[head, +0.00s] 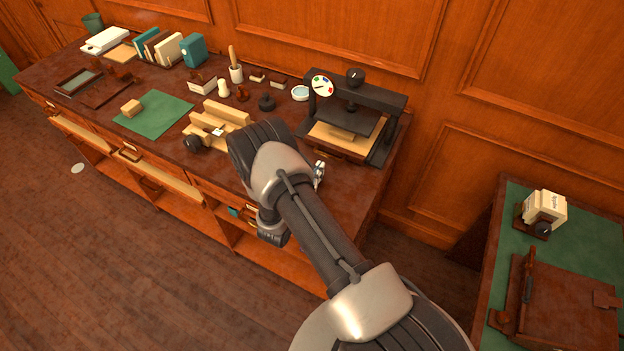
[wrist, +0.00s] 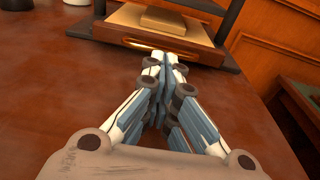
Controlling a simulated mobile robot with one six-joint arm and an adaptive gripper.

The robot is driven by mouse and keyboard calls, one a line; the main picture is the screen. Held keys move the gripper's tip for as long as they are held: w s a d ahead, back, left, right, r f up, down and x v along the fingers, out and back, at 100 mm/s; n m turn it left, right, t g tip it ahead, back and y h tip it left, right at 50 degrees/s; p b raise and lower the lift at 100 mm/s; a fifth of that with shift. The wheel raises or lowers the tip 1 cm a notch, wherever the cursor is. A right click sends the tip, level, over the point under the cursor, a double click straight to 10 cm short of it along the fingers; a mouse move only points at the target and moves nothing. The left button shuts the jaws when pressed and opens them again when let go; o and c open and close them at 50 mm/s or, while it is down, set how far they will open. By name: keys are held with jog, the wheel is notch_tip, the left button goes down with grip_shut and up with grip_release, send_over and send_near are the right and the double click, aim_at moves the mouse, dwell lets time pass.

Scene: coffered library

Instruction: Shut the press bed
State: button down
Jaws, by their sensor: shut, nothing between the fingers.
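The press (head: 352,112) stands at the right end of the wooden workbench, with a dark frame, a black knob on top and a dark plate. Its pale wooden bed (head: 345,138) shows under the plate and at its front. In the wrist view the bed (wrist: 128,18) has a wooden block on it and a brass-coloured handle (wrist: 160,46) along its front edge. My gripper (wrist: 164,62) is shut and empty, its fingertips just in front of the handle. I cannot tell if they touch it. In the head view my gripper (head: 318,172) is mostly hidden by my arm.
A wooden jig with a black knob (head: 215,122) is left of my arm. A green mat (head: 153,113) with a small block lies further left, with books and small tools behind. Some bench drawers (head: 155,173) stand open. A green-topped side table (head: 588,225) is at right.

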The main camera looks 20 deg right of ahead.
jog(key=shift+x, duration=1.55)
jog(key=shift+w+d+b, duration=0.4)
jog(key=shift+d+b, duration=0.1)
jog(key=shift+b, duration=0.1)
jog(key=shift+r, duration=0.1)
jog(key=shift+a, duration=0.1)
